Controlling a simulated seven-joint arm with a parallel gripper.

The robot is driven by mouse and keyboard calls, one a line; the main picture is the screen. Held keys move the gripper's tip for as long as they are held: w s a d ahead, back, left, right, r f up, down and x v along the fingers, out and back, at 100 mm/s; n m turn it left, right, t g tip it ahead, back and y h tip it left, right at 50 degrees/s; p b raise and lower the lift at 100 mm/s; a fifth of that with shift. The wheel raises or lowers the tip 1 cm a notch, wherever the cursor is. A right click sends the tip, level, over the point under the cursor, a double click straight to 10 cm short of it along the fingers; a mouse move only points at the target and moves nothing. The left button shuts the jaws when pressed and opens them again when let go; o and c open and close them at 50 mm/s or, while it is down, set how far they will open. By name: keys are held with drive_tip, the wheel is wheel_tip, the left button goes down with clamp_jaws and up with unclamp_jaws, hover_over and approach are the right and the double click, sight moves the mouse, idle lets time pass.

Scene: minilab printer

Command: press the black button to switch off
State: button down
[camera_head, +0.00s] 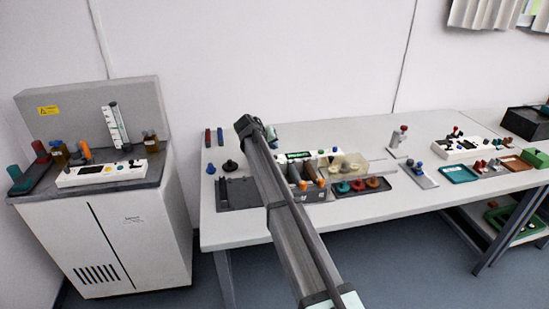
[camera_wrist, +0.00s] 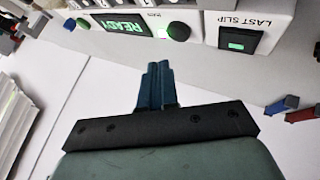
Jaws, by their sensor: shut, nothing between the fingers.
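In the wrist view, a round black button (camera_wrist: 177,31) stands out from the white front of a machine (camera_wrist: 212,68). A green light shows close to it. A lit display reading READY (camera_wrist: 123,25) is beside the button on the left. My gripper (camera_wrist: 158,66) is shut and empty, its two blue fingers together. The fingertips appear below and slightly left of the button, apart from it in the picture; the exact gap is unclear. In the head view, a green display (camera_head: 298,155) shows right of my arm; I cannot make out the black button there.
A dark square with a green light (camera_wrist: 240,42) sits under the LAST SLIP label. Blue and red pieces (camera_wrist: 283,104) lie at the right. In the head view, coloured knobs on a dark tray (camera_head: 400,191) stand right of my arm. A white cabinet (camera_head: 135,240) stands at left.

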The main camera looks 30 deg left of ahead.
drive_tip(key=shift+f, duration=0.85)
drive_tip(key=shift+f, duration=0.2)
idle(1.4)
drive_tip(key=shift+f, duration=0.2)
drive_tip(key=shift+f, duration=0.45)
idle(0.8)
drive_tip(key=shift+r, duration=0.1)
idle(0.3)
drive_tip(key=shift+r, duration=0.75)
drive_tip(key=shift+r, duration=0.1)
drive_tip(key=shift+r, duration=2.45)
